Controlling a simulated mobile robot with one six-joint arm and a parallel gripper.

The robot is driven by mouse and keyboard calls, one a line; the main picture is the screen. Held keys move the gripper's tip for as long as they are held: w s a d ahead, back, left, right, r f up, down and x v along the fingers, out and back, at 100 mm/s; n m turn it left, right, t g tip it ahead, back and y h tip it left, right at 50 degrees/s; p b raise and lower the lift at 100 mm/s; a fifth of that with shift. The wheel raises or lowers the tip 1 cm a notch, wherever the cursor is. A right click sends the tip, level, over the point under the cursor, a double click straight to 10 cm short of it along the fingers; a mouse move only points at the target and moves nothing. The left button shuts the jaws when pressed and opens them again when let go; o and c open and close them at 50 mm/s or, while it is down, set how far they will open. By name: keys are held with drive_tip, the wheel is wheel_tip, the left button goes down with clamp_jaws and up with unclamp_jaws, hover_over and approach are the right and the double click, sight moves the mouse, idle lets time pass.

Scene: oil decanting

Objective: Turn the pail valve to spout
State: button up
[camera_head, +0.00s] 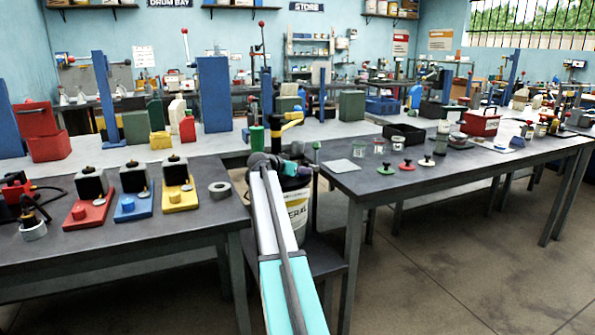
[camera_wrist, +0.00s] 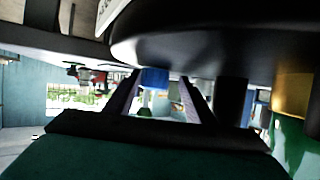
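A white pail (camera_head: 297,208) with a dark rim and a printed label stands in the gap between two tables, partly hidden by my arm. In the wrist view a large black rounded surface (camera_wrist: 215,35) is close above my gripper (camera_wrist: 159,78). The gripper's two fingers are spread with a clear gap between them, and nothing is held. A yellow part (camera_wrist: 293,95) is at the right of that view, apart from the fingers.
On the left table, red, blue and yellow bases (camera_head: 180,198) carry dark blocks, beside a grey ring (camera_head: 220,189). The right table holds a pale plate (camera_head: 341,166), small jars and coloured knobs (camera_head: 406,165). A green cylinder (camera_head: 257,138) stands close behind my arm.

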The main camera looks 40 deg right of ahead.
drive_tip(key=shift+s+d, duration=0.1)
drive_tip(key=shift+s, duration=0.05)
drive_tip(key=shift+r, duration=0.1)
drive_tip(key=shift+r, duration=1.55)
drive_tip(key=shift+s+r, duration=0.1)
drive_tip(key=shift+r, duration=0.05)
drive_tip(key=s+a+r+p, duration=0.1)
drive_tip(key=s+a, duration=0.9)
drive_tip(key=s, duration=0.2)
drive_tip(key=shift+a+r, duration=0.2)
drive_tip(key=shift+r, duration=0.05)
drive_tip(key=shift+s, duration=0.1)
